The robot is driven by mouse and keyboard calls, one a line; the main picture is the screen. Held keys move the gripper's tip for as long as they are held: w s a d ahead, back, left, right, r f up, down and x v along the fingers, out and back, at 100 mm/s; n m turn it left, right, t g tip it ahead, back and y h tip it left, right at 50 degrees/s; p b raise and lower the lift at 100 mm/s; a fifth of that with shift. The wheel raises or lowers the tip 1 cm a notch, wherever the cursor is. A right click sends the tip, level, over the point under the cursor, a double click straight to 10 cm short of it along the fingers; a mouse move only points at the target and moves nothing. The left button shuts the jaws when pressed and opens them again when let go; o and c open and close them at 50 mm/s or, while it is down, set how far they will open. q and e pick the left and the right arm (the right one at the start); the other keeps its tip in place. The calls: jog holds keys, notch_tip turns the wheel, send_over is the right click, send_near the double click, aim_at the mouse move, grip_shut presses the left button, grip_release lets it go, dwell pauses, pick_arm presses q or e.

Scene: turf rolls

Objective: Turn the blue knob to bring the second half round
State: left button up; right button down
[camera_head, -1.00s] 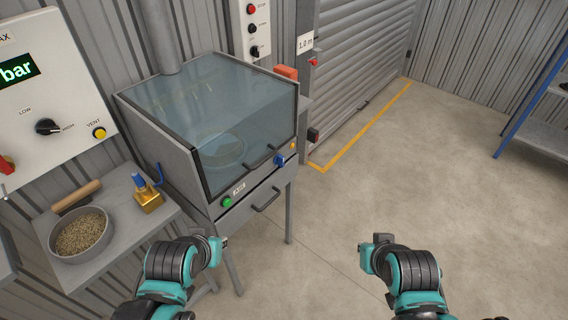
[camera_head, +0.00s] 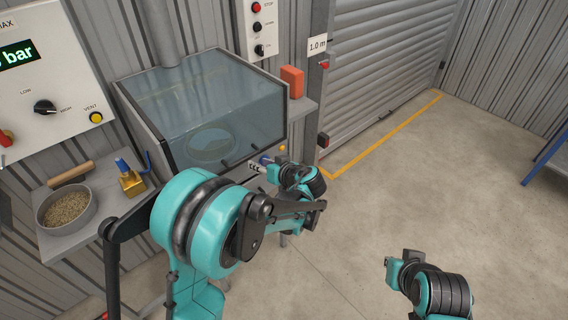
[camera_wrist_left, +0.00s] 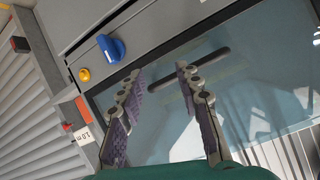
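The blue knob (camera_wrist_left: 111,47) sits on the grey front panel of the glass-hooded cabinet (camera_head: 136,108). It shows in the left wrist view beyond the fingertips, toward the upper left. My left gripper (camera_wrist_left: 157,74) is open and empty, its two fingers spread in front of the cabinet, with the knob apart from them. In the head view my left gripper (camera_head: 258,166) is at the cabinet's front right, close to the blue knob (camera_head: 266,159), which is partly hidden there. A round dish-like shape (camera_head: 212,144) shows dimly behind the glass. My right gripper (camera_head: 396,270) hangs over the floor, away from the cabinet.
A yellow button (camera_wrist_left: 84,75) is beside the knob and a dark bar handle (camera_wrist_left: 203,66) is nearby. A bowl of seed (camera_head: 66,208) and a brass block (camera_head: 131,183) stand on the left shelf. An orange block (camera_head: 291,81) stands right of the hood.

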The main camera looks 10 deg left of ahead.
pick_arm(q)
jog(key=w+d+f+n+t+y, duration=0.35)
jog(key=w+d+f, duration=0.2)
jog(key=f, duration=0.25)
jog(key=b+x, duration=0.2)
jog(key=x, duration=0.4)
jog(key=shift+a+g+y+b, duration=0.3)
jog(key=shift+g+y+b, duration=0.05)
jog(key=shift+y+b, duration=0.1)
jog(key=shift+s+n, duration=0.15)
jog(key=shift+n, duration=0.1)
jog(key=shift+c, duration=0.2)
grip_shut()
